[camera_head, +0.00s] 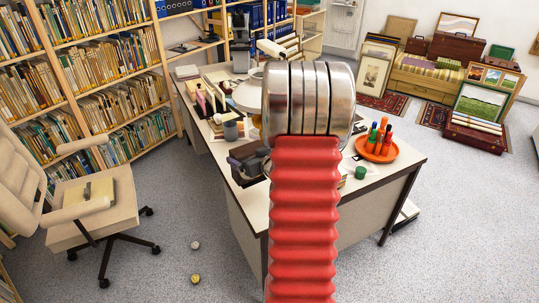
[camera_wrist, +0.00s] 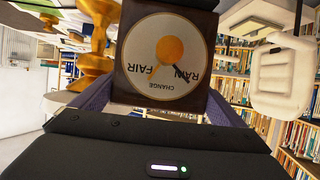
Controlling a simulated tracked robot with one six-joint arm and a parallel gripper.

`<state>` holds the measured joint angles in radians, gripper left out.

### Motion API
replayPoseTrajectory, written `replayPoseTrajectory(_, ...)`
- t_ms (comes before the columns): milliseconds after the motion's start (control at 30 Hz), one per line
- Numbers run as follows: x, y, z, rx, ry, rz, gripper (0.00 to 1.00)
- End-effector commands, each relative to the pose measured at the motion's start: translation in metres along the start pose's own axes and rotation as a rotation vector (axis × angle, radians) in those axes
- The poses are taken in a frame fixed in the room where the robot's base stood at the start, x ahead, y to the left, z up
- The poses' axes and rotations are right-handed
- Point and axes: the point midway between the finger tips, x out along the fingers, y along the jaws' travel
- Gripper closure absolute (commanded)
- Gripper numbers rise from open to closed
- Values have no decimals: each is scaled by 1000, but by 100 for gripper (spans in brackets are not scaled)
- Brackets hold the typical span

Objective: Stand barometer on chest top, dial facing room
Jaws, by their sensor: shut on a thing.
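The barometer (camera_wrist: 122,78) is a dark, square-faced block with a round white dial, an orange centre and the words RAIN, FAIR and CHANGE. It fills the upper middle of the wrist view. Its dial faces the wrist camera and its lettering appears upside down. My gripper (camera_wrist: 160,108) is shut on the barometer, with a purplish finger at each side. My arm hides the gripper and barometer in the head view. A low wooden chest (camera_head: 408,88) with folded cloths or books stacked on it stands at the back right; I cannot tell if it is the task's chest.
A cluttered desk (camera_head: 405,160) stands mid-view, bearing an orange tray (camera_head: 361,152) with pens. An office chair (camera_head: 95,222) is at left, before bookshelves (camera_head: 110,95). Two small balls (camera_head: 195,262) lie on open floor. Brass turned objects (camera_wrist: 95,40) are close beside the barometer.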

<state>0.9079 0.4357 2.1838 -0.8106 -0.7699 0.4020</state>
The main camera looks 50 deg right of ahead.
Motion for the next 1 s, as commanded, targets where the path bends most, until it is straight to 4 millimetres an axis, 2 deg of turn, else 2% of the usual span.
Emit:
replayPoseTrajectory(33,6,-16,-4,-7,5,-15,60)
replayPoseTrajectory(500,43,-148,-11,-45,5,-107,60)
replayPoseTrajectory(733,50,-214,-8,-62,5,-150,60)
replayPoseTrajectory(1000,50,-290,0,-83,5,-201,60)
